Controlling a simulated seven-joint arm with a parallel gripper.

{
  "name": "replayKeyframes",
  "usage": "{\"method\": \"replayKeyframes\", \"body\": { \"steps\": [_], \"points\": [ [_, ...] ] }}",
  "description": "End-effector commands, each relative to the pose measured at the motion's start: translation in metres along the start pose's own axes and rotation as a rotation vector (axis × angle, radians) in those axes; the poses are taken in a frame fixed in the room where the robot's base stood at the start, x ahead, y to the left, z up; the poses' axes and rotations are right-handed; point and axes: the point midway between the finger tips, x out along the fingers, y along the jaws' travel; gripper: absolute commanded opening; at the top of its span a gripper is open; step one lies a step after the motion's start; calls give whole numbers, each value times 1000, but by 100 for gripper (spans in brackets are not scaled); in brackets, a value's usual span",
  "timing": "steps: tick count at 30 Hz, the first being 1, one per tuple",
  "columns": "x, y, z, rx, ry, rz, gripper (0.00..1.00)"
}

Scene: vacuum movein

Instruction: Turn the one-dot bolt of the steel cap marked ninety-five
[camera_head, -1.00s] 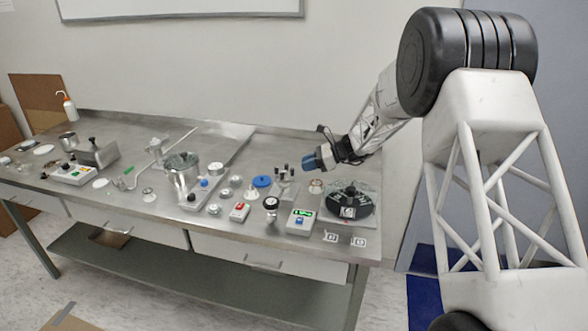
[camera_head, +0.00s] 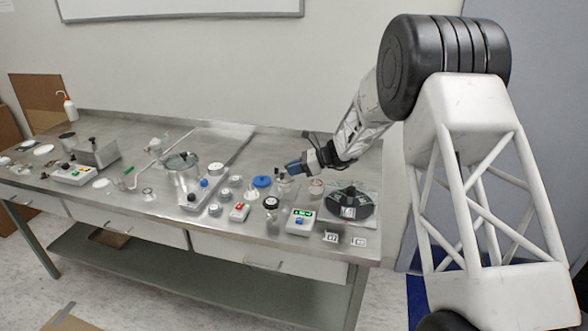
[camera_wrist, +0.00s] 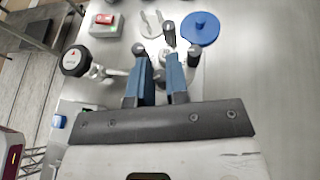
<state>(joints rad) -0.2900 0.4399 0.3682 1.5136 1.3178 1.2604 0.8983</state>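My gripper (camera_head: 293,167) is over the right part of the steel bench, at a small fixture with several black-topped posts. In the wrist view my gripper (camera_wrist: 159,62) has its two blue fingers apart. Black-topped posts (camera_wrist: 168,28) stand around and just beyond the fingertips; I cannot tell whether any finger touches one. The metal base below them is partly hidden by the fingers. Small round steel caps (camera_head: 222,195) stand left of my gripper in the head view. No ninety-five marking or single dot is legible, so I cannot tell which piece is the named cap.
A dark wheel-like unit (camera_head: 350,202) and a green-display box (camera_head: 300,221) stand toward the bench's right end. A steel pot (camera_head: 182,170) stands left.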

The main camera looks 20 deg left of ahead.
Motion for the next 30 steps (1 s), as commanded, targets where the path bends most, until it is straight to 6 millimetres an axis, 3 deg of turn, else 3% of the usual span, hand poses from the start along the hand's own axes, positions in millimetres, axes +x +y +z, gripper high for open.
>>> {"method": "replayKeyframes", "body": {
  "steps": [8, 19, 29, 30],
  "points": [
    [0, -1, 0, -10, -1, 24, 0],
    [0, -2, 1, -86, 0, 215, 0],
    [0, -2, 1, -92, 0, 231, 0],
    [0, -2, 1, -92, 0, 231, 20]
  ]
}}
